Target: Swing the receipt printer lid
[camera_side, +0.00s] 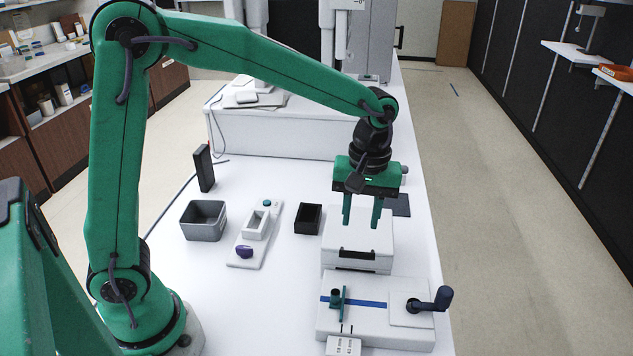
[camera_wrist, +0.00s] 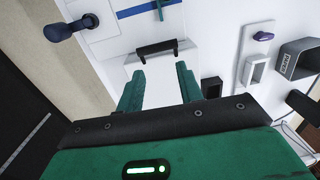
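The receipt printer (camera_side: 358,266) is a white box near the right edge of the white counter. Its white lid (camera_side: 338,236) lies flat on top and looks closed. A black bar handle (camera_side: 357,254) is on the lid's front edge; the handle also shows in the wrist view (camera_wrist: 157,48), beyond my fingertips. My gripper (camera_side: 361,226) points down over the lid, behind the handle. Its two green fingers are apart with nothing between them, also in the wrist view (camera_wrist: 159,78). I cannot tell whether the fingertips touch the lid.
In front of the printer is a white unit (camera_side: 376,327) with a blue stripe and a dark crank knob (camera_side: 431,301). To the left are a small black box (camera_side: 308,219), a white tray with a purple knob (camera_side: 245,252) and a grey bin (camera_side: 203,220). A black upright block (camera_side: 204,168) stands farther back.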

